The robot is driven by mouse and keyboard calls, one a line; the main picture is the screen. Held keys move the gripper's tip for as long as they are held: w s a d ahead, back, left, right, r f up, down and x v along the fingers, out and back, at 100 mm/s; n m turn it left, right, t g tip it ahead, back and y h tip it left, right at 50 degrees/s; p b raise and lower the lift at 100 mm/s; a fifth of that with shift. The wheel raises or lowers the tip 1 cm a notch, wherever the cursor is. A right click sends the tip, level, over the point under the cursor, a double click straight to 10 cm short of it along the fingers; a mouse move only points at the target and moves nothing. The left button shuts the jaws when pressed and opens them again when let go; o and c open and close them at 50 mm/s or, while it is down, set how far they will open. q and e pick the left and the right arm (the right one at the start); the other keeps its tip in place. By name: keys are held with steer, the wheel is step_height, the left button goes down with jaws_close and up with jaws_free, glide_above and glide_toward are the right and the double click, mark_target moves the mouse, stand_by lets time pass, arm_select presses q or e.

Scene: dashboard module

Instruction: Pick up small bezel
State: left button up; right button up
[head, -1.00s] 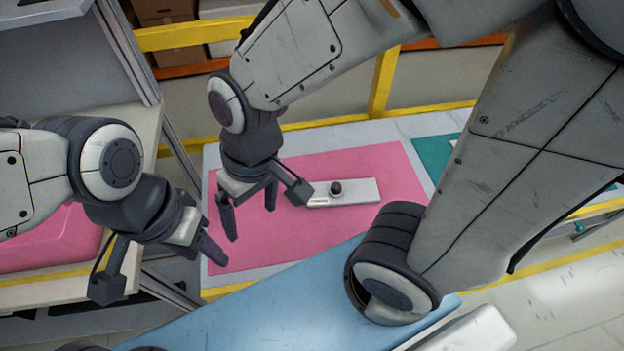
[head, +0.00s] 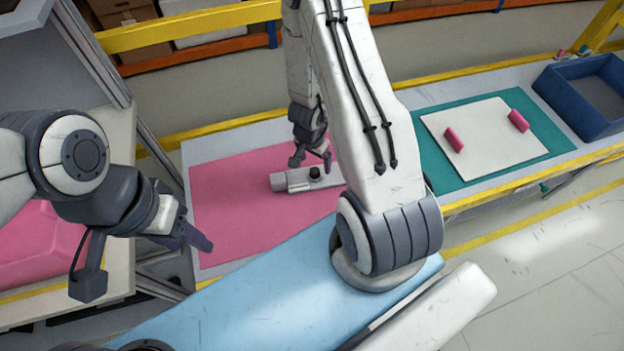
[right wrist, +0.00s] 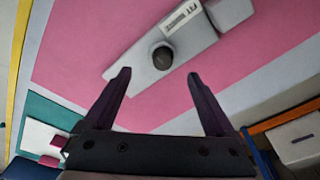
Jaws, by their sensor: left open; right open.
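A pale grey flat strip (head: 298,178) lies on the pink mat (head: 235,210). It carries a round black knob (head: 314,173) and, in the right wrist view, a printed label. A small light grey block (head: 278,182) sits at its left end; it also shows in the right wrist view (right wrist: 229,11). I cannot tell which of these pieces is the small bezel. My right gripper (head: 312,161) is open and empty, just behind and above the strip, its fingertips on either side of the knob in the right wrist view (right wrist: 159,75).
A teal mat (head: 430,175) with a white panel (head: 485,132) and two pink blocks lies to the right. A blue bin (head: 540,90) stands beyond it. A pink tray (head: 35,250) is at left. Yellow rails (head: 200,22) run behind the bench.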

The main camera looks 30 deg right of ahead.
mark_target(314, 171)
steer(key=f, duration=0.2)
steer(key=f+b, duration=0.1)
steer(key=f, duration=0.1)
steer(key=f+b, duration=0.1)
steer(key=f, duration=0.1)
steer(key=shift+w+d+f, duration=0.15)
steer(key=shift+w+f, duration=0.1)
steer(key=shift+w, duration=0.05)
steer(key=shift+c, duration=0.3)
jaws_close()
